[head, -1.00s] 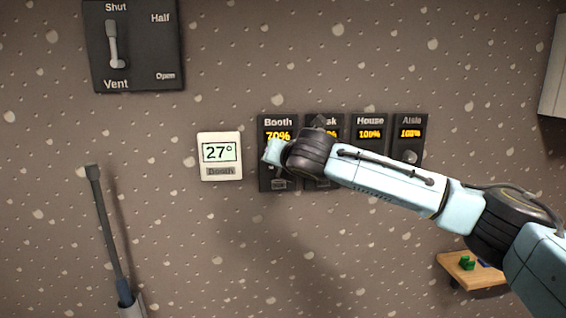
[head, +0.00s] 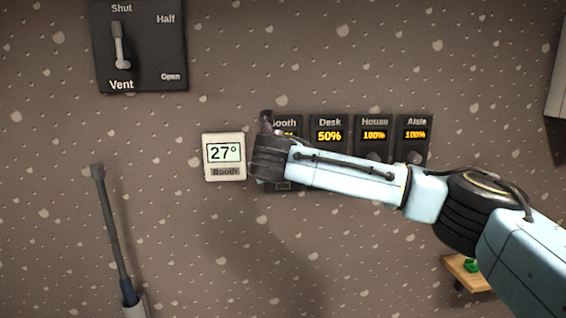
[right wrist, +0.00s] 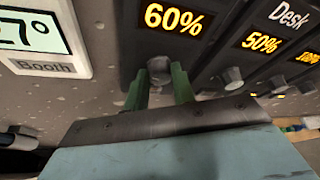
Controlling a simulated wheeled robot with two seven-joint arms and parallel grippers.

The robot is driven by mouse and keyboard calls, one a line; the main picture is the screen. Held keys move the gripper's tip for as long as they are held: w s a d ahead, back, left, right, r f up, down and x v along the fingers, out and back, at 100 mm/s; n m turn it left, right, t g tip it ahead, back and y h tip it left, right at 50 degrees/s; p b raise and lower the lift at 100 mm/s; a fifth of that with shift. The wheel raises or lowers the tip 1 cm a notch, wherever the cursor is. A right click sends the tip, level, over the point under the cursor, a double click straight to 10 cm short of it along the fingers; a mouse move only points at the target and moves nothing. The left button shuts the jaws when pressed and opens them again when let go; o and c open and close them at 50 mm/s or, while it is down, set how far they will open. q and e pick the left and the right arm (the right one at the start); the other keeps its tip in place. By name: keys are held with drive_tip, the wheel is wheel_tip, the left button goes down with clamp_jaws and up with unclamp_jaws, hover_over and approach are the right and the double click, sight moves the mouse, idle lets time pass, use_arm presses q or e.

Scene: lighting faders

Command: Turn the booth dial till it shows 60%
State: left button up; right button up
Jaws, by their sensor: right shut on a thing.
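The Booth panel (head: 291,123) is on the wall, its label and readout partly covered by my right arm in the head view. In the right wrist view its yellow readout (right wrist: 173,19) shows 60%. Just below the readout is the grey round booth dial (right wrist: 158,68). My right gripper (right wrist: 160,82) has its two green fingers shut on the dial, one on each side. The arm hides the dial in the head view. My left gripper is not in view.
The Desk panel (head: 330,123) at 50%, House panel (head: 374,122) at 100% and Aisle panel (head: 415,121) at 100% are to the right. A white thermostat (head: 224,171) reading 27° is close on the left. A vent switch plate (head: 160,50) is upper left.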

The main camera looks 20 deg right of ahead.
drive_tip(key=shift+n+h, duration=0.3)
drive_tip(key=shift+n, duration=0.1)
idle(0.4)
drive_tip(key=o, duration=1)
drive_tip(key=shift+f, duration=0.1)
drive_tip(key=shift+a, duration=0.1)
drive_tip(key=b+v, duration=0.3)
drive_tip(key=v, duration=1)
drive_tip(key=shift+s+a+b, duration=0.1)
drive_tip(key=shift+s+b, duration=0.05)
drive_tip(key=shift+b, duration=0.15)
